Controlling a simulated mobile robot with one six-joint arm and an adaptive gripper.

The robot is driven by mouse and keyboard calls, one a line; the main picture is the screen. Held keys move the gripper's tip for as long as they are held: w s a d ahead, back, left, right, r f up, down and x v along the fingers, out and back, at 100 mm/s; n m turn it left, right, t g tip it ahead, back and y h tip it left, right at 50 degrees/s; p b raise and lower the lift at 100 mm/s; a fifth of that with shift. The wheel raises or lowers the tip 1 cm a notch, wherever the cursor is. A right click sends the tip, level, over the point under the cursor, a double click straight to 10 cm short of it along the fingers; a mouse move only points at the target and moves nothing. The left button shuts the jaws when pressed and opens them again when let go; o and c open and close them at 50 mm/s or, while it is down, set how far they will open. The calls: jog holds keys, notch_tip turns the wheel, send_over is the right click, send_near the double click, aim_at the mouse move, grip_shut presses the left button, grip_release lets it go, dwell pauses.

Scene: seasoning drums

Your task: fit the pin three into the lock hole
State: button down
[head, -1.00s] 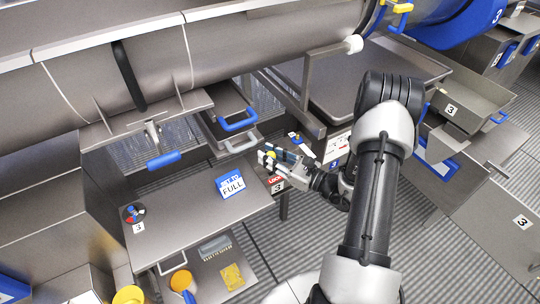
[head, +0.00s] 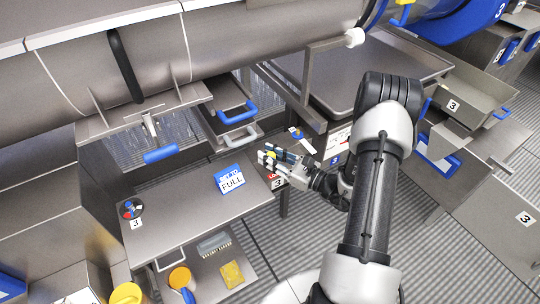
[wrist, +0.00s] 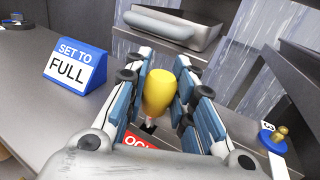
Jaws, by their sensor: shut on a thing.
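My gripper (wrist: 158,95) is shut on a yellow-handled pin (wrist: 158,90), held between blue finger pads. In the head view my gripper (head: 268,160) is over the right corner of the steel table (head: 190,212), and only a little yellow shows. In the wrist view a short metal part shows under the yellow handle, just above the red lock label (wrist: 138,141). The label (head: 273,176) is partly covered by my fingers in the head view. I cannot make out the lock hole, or whether the pin's tip touches it. A number 3 tag (head: 279,184) is beside the label.
A blue and white "SET TO FULL" sign (head: 230,179) stands on the table, left of my gripper. A round dial (head: 131,208) is at the table's left. A drawer with a grey handle (head: 238,136) is close behind my gripper. The large drum (head: 200,55) spans the back.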

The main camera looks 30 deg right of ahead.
jog(key=shift+f+b, duration=0.85)
jog(key=shift+f, duration=0.45)
jog(key=c, duration=1.3)
grip_release()
jog(key=v, duration=1.2)
